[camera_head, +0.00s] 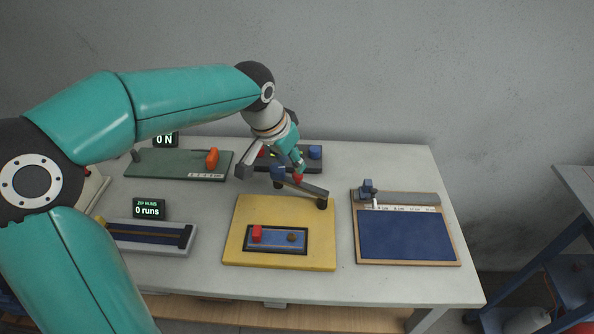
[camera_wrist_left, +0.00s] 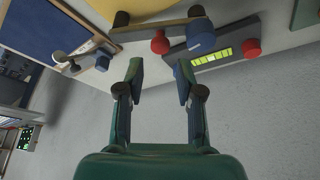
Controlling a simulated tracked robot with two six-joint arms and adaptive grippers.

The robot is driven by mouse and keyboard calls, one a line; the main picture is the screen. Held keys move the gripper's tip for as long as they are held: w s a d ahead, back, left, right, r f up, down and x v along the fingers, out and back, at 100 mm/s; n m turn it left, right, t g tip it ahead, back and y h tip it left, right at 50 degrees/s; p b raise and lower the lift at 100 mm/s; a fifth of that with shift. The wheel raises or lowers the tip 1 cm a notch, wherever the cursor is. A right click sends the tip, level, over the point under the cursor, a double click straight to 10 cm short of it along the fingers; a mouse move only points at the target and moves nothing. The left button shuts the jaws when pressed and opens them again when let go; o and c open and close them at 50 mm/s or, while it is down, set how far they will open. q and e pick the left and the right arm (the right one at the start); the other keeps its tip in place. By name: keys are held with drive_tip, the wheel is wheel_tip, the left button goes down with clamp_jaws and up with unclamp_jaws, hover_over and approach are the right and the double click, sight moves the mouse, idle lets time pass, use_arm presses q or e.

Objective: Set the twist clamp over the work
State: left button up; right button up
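A yellow board (camera_head: 245,258) lies in the middle of the table. The bar also shows in the left wrist view (camera_wrist_left: 160,29). My left gripper (camera_head: 270,168) is open and empty behind and above the bar, partly overlapping it in the head view. In the wrist view nothing is between its fingertips (camera_wrist_left: 159,72).
A dark panel (camera_head: 314,163) with coloured buttons stands behind the bar; its lit display (camera_wrist_left: 225,53) shows in the wrist view. A blue board (camera_head: 405,238) lies right, a green plate (camera_head: 180,165) with an orange knob and a grey slide fixture (camera_head: 190,248) left.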

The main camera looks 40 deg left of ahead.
sight(297, 175)
use_arm(q)
drive_tip(key=shift+x, duration=2.75)
clamp_jaws()
